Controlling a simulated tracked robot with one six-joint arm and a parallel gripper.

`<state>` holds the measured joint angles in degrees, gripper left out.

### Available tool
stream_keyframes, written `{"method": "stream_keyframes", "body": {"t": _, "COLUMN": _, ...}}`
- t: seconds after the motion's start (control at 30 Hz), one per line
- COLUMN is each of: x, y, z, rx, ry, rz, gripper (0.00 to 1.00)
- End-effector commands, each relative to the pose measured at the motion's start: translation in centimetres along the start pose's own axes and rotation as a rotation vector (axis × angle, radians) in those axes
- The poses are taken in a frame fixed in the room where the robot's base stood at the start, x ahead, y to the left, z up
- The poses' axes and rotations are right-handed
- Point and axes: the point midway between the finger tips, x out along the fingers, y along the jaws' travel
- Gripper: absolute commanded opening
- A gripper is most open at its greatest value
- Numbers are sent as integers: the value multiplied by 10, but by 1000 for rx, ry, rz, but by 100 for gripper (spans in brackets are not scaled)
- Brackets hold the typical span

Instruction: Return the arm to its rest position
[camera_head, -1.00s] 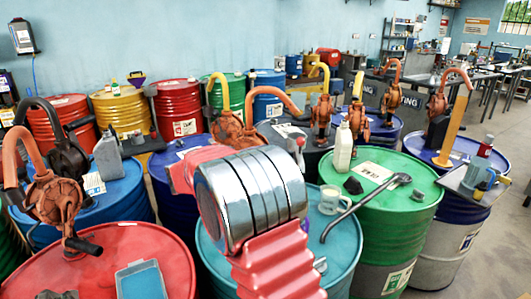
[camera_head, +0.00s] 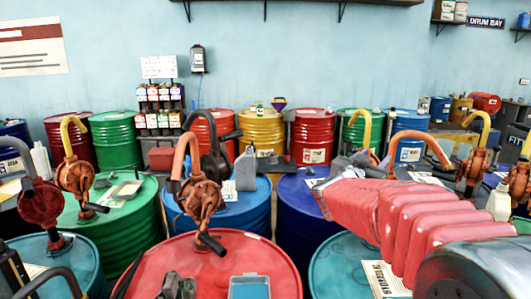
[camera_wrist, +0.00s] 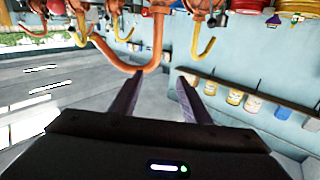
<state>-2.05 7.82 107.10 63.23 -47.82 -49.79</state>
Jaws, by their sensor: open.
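My gripper (camera_wrist: 160,80) is open in the wrist view, with its two dark fingers apart and nothing between them. The orange curved spout of a pump (camera_wrist: 155,52) shows just beyond the fingertips; I cannot tell how near it is. In the head view my red ribbed arm (camera_head: 400,220) reaches from the lower right towards the middle, above the drums. I cannot make out my gripper clearly in the head view.
A red drum (camera_head: 190,255) stands in front, with a blue drum (camera_head: 258,205) and a dark blue drum (camera_head: 297,205) behind. An orange hand pump (camera_head: 200,195) rises from the red drum. More pumps (camera_head: 475,165) stand at right. The upper space before the wall (camera_head: 290,60) is clear.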

Motion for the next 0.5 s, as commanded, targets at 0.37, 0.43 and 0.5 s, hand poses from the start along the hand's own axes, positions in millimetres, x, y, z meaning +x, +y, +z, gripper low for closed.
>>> {"method": "stream_keyframes", "body": {"t": 0.37, "x": -90, "y": -47, "z": -8, "rx": 15, "ry": -157, "rz": -437, "gripper": 43}}
{"method": "stream_keyframes", "body": {"t": 0.43, "x": -111, "y": -50, "z": -2, "rx": 4, "ry": -204, "rz": -502, "gripper": 43}}
{"method": "stream_keyframes", "body": {"t": 0.5, "x": -134, "y": -51, "z": 5, "rx": -10, "ry": -255, "rz": -561, "gripper": 43}}
